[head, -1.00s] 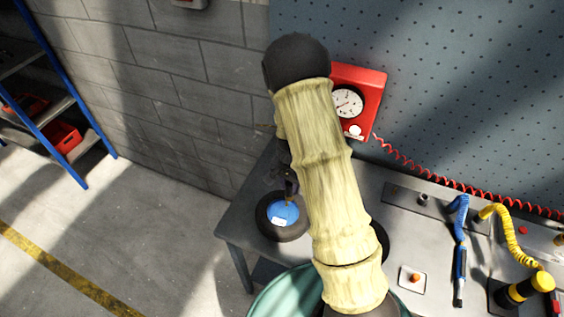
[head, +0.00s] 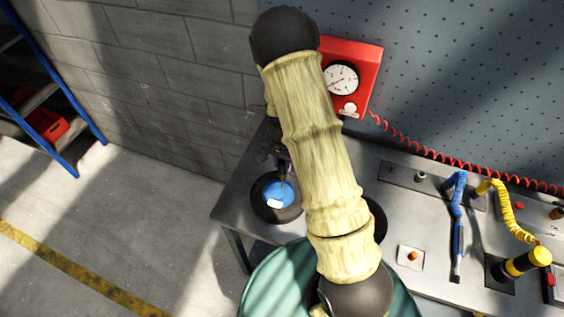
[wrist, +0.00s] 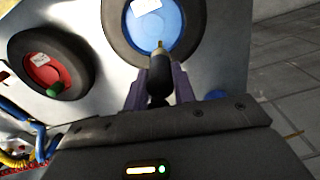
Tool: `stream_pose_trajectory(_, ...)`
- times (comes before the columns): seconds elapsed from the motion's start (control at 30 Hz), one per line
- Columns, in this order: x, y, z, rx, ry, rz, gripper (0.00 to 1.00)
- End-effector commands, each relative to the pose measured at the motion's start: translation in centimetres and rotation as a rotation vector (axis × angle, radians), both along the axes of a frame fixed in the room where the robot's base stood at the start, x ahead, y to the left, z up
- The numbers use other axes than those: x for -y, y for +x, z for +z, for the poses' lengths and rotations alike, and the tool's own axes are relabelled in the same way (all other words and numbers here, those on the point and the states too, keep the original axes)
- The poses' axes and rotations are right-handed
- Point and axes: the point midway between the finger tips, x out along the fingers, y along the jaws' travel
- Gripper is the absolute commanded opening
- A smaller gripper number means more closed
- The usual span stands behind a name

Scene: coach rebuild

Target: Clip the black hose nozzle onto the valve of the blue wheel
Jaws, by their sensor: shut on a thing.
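The blue wheel (head: 270,203), a black tyre around a blue hub with a white label, lies on the left end of the bench. It also shows at the top of the wrist view (wrist: 170,22). My gripper (wrist: 159,84) is shut on the black hose nozzle (wrist: 159,76), with a purple finger on each side. A brass-coloured tip points from the nozzle towards the near edge of the blue hub. In the head view my gripper (head: 282,165) is over the wheel's far side, partly behind my arm. I cannot make out the valve or whether the tip touches it.
A red wheel (wrist: 41,68) with a green cap (wrist: 55,90) lies beside the blue one, mostly hidden by my arm in the head view. A red gauge box (head: 360,60) hangs on the wall. Blue (head: 458,230) and yellow (head: 505,205) coiled hoses are at the right.

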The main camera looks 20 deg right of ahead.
Motion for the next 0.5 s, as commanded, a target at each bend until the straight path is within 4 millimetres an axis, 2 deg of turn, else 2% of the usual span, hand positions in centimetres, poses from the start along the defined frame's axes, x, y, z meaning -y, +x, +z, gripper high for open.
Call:
stream_pose_trajectory(0.03,0.0,0.0,-0.8,0.000,0.000,0.000,0.01)
stream_pose_trajectory(0.2,0.0,0.0,-2.1,0.000,0.000,0.000,0.01)
stream_pose_trajectory(0.5,0.0,0.0,-3.1,0.000,0.000,0.000,0.01)
